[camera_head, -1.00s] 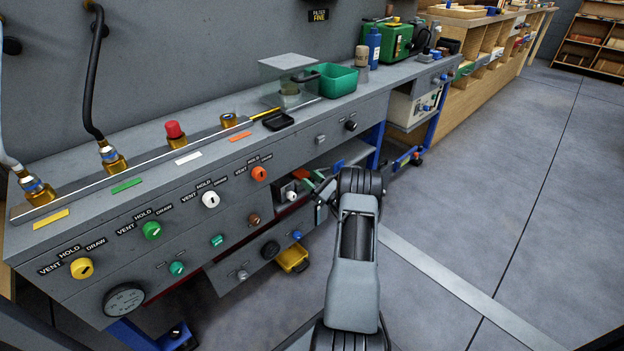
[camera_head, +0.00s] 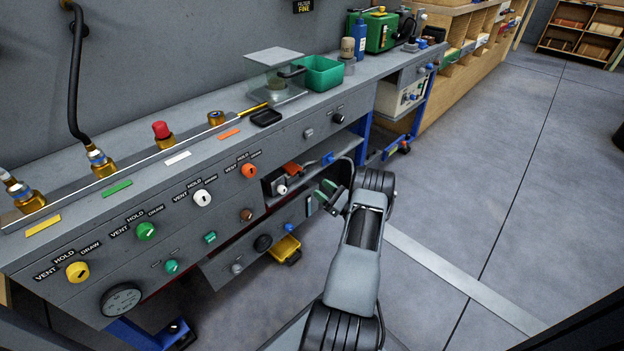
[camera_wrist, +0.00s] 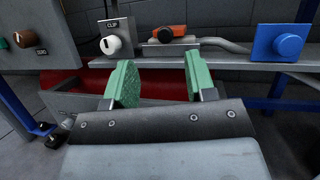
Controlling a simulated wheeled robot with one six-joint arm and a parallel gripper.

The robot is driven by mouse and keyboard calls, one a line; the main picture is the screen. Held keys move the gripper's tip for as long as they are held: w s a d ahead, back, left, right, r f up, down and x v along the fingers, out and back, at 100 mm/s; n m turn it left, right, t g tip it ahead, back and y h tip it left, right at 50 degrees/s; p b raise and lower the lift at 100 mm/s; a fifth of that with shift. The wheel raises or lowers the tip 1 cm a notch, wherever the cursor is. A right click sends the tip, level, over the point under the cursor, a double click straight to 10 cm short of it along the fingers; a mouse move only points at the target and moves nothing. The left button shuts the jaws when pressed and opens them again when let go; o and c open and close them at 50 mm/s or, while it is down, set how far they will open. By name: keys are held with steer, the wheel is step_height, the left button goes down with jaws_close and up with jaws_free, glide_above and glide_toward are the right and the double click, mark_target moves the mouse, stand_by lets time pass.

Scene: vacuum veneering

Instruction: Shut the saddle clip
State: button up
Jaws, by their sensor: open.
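An orange lever-like part (camera_wrist: 172,33), seemingly the saddle clip, sits on a grey block beside a grey hose (camera_wrist: 222,43) in the wrist view. A white knob (camera_wrist: 111,45) under a "CLIP" label is left of it. I cannot tell whether the clip is open or shut. In the head view the orange part (camera_head: 291,168) shows in the bench's open bay. My gripper (camera_wrist: 160,82) has two green-padded fingers spread wide with nothing between them. It is in front of and below the clip, apart from it. In the head view my gripper (camera_head: 322,197) is small and partly hidden by my arm.
A blue knob block (camera_wrist: 282,43) stands right of the hose, on the same shelf. A blue bench leg (camera_wrist: 296,70) stands at the right.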

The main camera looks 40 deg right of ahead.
steer(key=shift+v, duration=1.8)
steer(key=shift+a, duration=0.1)
